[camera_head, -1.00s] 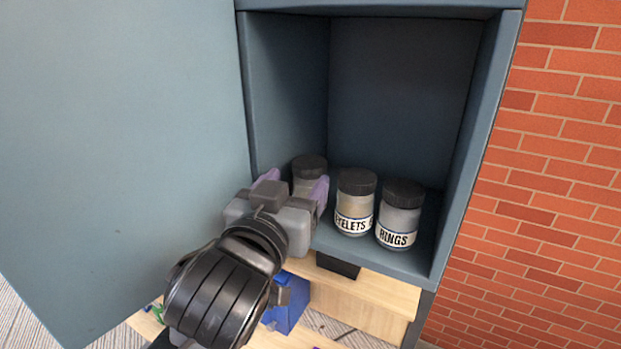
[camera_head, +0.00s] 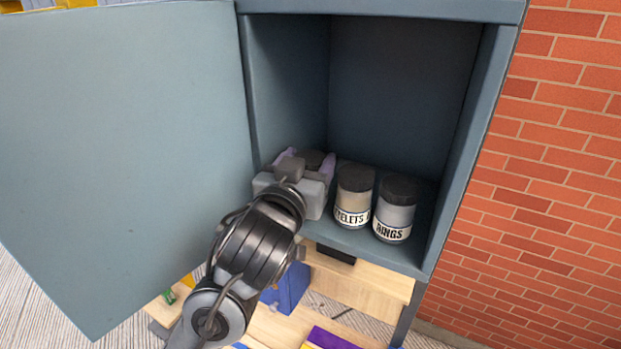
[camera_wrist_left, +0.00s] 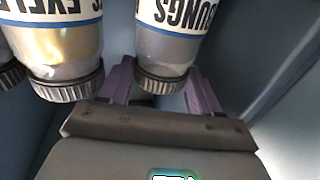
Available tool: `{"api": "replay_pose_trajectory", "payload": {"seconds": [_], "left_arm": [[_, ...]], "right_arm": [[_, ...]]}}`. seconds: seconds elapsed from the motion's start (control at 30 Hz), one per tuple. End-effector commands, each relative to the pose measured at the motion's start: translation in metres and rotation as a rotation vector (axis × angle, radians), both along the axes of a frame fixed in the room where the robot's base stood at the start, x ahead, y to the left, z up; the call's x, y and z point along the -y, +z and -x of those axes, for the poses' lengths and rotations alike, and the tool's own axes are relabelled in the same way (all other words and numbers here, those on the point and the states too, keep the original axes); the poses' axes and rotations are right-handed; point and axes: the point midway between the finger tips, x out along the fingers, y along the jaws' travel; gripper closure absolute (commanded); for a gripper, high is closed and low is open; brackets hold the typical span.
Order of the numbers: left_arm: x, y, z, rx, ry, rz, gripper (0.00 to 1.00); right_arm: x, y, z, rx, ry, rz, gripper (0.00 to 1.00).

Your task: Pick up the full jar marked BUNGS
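The jar marked BUNGS (camera_wrist_left: 166,45) shows upside down in the left wrist view, with a dark ribbed lid and grey-looking contents; I cannot tell how full it is. In the head view only its dark lid (camera_head: 314,159) shows behind my left gripper (camera_head: 307,163). The gripper's purple fingers, also in the left wrist view (camera_wrist_left: 161,82), stand open on either side of this jar. My right gripper is out of view.
The EYELETS jar (camera_head: 353,195), with golden contents, stands close to the right, then the RINGS jar (camera_head: 396,208). All are in a blue-grey cabinet (camera_head: 400,80) with its door (camera_head: 120,150) open at left. A brick wall (camera_head: 560,180) is at right.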

Motion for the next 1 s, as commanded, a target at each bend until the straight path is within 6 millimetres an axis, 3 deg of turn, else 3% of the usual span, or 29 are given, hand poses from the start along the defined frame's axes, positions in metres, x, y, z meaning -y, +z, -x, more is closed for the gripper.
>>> {"api": "replay_pose_trajectory", "payload": {"seconds": [0.03,0.23,0.63,0.93,1.0], "left_arm": [[0.0,0.0,0.0,0.0,0.0,0.0,0.48],[0.0,0.0,0.0,0.0,0.0,0.0,0.77],[0.0,0.005,0.0,0.002,0.0,0.003,0.77],[0.001,0.034,0.001,0.005,-0.003,0.006,0.77],[-0.003,0.032,0.012,0.003,-0.003,0.003,0.77]], "right_arm": [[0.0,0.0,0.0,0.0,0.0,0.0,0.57],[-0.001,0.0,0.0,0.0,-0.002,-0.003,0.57],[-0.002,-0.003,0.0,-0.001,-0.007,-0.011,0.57],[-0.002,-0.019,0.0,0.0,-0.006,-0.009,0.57],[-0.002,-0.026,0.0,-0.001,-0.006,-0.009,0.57]]}}
